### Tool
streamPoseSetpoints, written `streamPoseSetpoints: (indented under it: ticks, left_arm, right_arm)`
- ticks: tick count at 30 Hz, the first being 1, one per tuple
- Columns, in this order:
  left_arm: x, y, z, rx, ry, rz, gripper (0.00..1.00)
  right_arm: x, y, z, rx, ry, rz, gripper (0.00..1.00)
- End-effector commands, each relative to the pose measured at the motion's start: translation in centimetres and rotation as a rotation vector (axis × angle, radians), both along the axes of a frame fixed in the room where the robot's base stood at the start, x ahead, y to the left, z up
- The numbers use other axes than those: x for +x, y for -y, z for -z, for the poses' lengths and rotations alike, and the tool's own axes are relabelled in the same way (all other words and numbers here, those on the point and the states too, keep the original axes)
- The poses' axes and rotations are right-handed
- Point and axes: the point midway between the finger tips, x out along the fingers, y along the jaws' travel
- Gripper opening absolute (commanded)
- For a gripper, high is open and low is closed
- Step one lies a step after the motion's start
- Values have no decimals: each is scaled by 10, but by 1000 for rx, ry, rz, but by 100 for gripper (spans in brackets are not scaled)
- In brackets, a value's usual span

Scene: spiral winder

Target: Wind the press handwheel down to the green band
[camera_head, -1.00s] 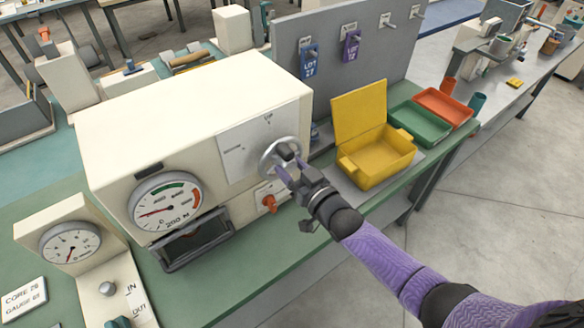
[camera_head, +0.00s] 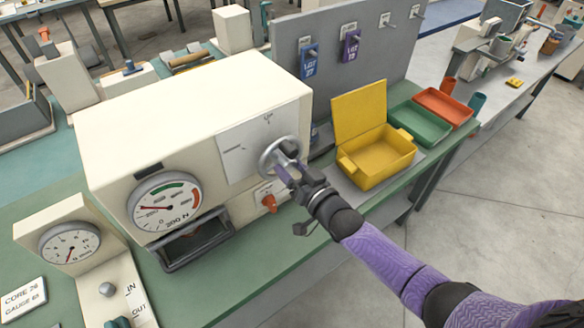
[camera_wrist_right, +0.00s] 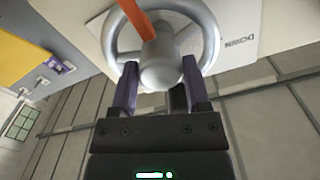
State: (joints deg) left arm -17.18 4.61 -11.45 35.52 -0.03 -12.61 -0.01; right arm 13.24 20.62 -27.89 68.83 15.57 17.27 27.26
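The press is a cream box (camera_head: 200,110) with a silver handwheel (camera_head: 268,155) on its right front. Its round dial (camera_head: 165,203) has a green band (camera_head: 163,189) at the top. The red needle points left, just below the start of the green band. My right gripper (camera_head: 285,172) is at the handwheel. The wheel rim (camera_wrist_right: 208,40) lies beyond the fingers. My left gripper is out of view.
A yellow open-lidded box (camera_head: 375,160) and green (camera_head: 420,125) and orange (camera_head: 446,106) trays stand to the right. A smaller gauge (camera_head: 70,245) stands at the left. An orange bar (camera_wrist_right: 140,18) crosses the wheel in the wrist view.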

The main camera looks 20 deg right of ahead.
Motion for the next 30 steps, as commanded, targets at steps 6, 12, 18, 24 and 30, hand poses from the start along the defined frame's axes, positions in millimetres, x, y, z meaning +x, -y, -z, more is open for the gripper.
streamPoseSetpoints:
  ticks: [6, 12, 18, 24, 30]
  left_arm:
    - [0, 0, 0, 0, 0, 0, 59]
    - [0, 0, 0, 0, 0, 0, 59]
    - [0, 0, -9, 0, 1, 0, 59]
    - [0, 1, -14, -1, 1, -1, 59]
    - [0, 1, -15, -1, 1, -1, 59]
  right_arm:
    - [0, 0, -1, 0, 2, 0, 91]
    - [0, 0, -1, 0, 3, 0, 91]
    - [-29, 11, -2, -1, 0, 0, 91]
    - [-74, 27, -1, -1, 0, 0, 91]
    - [-93, 34, -1, 0, 2, 1, 91]
